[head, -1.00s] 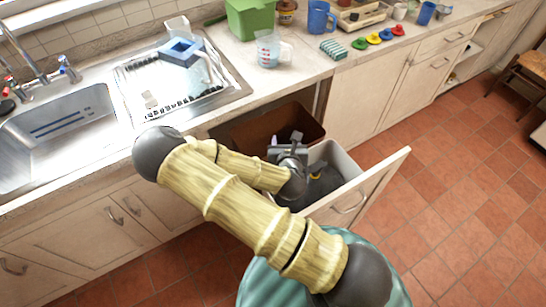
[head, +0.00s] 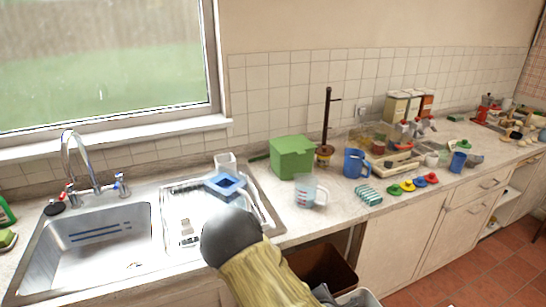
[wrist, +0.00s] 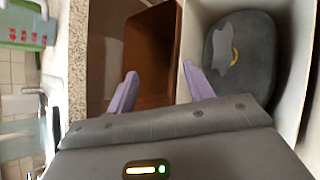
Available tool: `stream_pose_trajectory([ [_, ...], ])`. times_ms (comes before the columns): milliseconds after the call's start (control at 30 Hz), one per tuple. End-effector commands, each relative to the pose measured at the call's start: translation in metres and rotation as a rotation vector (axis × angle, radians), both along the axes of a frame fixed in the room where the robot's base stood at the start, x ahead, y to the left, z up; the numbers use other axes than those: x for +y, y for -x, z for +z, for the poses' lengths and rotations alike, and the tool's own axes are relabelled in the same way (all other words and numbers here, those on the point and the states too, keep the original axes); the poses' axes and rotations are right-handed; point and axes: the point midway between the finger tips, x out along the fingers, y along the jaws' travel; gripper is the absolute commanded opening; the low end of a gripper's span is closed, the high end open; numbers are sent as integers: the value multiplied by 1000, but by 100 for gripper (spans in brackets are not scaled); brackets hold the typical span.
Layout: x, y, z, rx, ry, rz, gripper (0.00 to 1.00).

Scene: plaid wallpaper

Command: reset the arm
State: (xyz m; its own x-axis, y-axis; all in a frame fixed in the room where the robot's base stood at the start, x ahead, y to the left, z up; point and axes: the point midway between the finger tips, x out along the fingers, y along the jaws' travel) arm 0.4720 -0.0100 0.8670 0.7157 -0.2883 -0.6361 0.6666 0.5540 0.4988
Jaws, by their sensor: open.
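My gripper (wrist: 160,88) shows in the wrist view with its two purple fingers apart and nothing between them. It faces the pulled-out bins, with the brown bin (wrist: 151,62) in front of it and the pale bin (wrist: 186,30) to the right. In the head view my arm covers the bottom middle, and the fingers cannot be made out there. The brown bin (head: 322,268) also shows in the head view, below the counter edge.
The counter holds a measuring jug (head: 307,191), green box (head: 292,157), blue mug (head: 355,164) and several coloured pieces. The sink (head: 95,240) and the drying tray (head: 181,228) are at left. Open floor (head: 485,270) lies at right. The pale bin contains a dark liner (wrist: 240,75).

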Motion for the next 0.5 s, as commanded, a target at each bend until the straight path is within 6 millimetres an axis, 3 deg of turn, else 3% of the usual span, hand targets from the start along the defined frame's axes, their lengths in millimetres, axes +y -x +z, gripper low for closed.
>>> stream_pose_trajectory([
  [267,2,25,24,58,-504,-506,52],
  [500,11,47,65,95,-842,-911,52],
])
